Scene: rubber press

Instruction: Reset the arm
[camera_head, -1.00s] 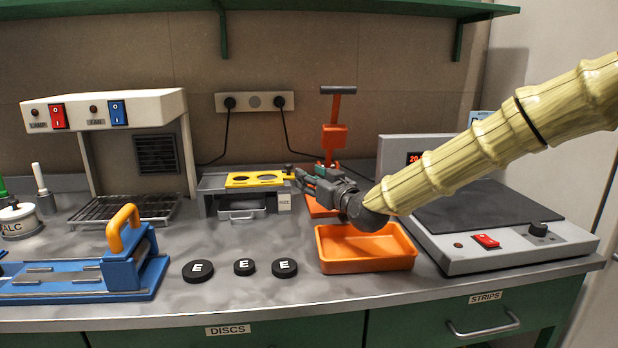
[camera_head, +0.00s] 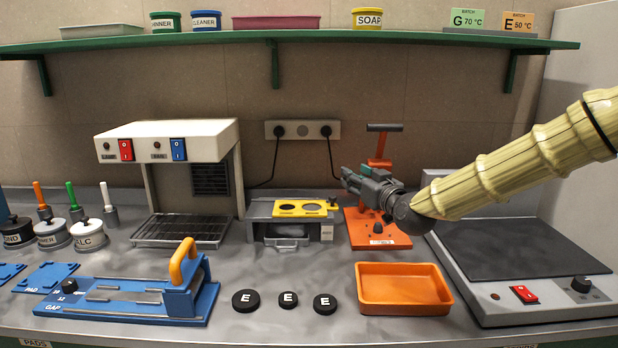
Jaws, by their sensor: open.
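My gripper (camera_head: 346,177) is at the end of my arm, which reaches in from the right in pale yellow segments. It hangs above the bench in front of the orange press (camera_head: 379,222), hiding part of it. It points left, its fingertips a little above and right of the yellow-topped grey block (camera_head: 262,220). The fingers are small in this view; nothing shows between them.
An orange tray (camera_head: 403,307) lies below my arm, with a hot plate (camera_head: 518,249) to its right. Black discs marked E (camera_head: 245,301) lie left of the tray. A blue gap jig (camera_head: 130,299) and a lamp-and-fan stand (camera_head: 168,141) are at left. A shelf (camera_head: 310,41) runs above.

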